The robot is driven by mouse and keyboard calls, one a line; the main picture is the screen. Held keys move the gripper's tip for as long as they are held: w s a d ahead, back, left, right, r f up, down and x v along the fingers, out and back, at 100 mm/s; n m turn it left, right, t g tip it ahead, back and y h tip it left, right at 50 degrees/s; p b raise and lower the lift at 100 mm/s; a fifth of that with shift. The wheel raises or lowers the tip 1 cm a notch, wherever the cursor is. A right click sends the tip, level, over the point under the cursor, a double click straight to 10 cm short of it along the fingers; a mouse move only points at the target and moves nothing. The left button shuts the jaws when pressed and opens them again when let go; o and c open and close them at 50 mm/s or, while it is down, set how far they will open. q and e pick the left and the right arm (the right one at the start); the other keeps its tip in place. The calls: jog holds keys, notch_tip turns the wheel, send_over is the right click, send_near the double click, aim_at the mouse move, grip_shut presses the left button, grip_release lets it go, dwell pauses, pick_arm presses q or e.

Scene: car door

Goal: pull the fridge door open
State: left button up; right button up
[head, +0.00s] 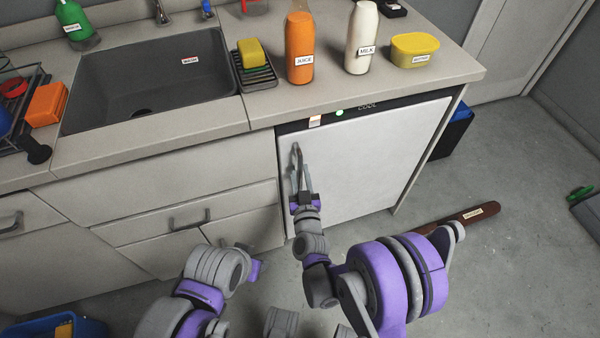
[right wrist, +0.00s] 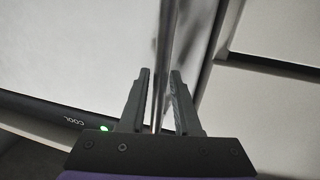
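The fridge (head: 365,155) is a white-fronted unit under the counter, with a dark top strip marked COOL and a green light. Its door looks shut. An upright metal handle (head: 296,158) is on the door's left side; it also shows in the right wrist view (right wrist: 165,45). My right gripper (head: 301,178) is at the handle. In the right wrist view its two fingers (right wrist: 161,75) stand on either side of the bar, with small gaps showing, so it looks open around it. My left arm is at the lower left; its fingers do not show.
The counter above holds a juice bottle (head: 299,48), a milk bottle (head: 361,40) and a yellow tub (head: 414,50). Drawers with handles (head: 190,219) lie left of the fridge. A brown labelled object (head: 455,222) lies on the floor to the right. The floor before the door is otherwise mostly clear.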

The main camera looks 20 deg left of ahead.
grip_shut()
dwell(1.1)
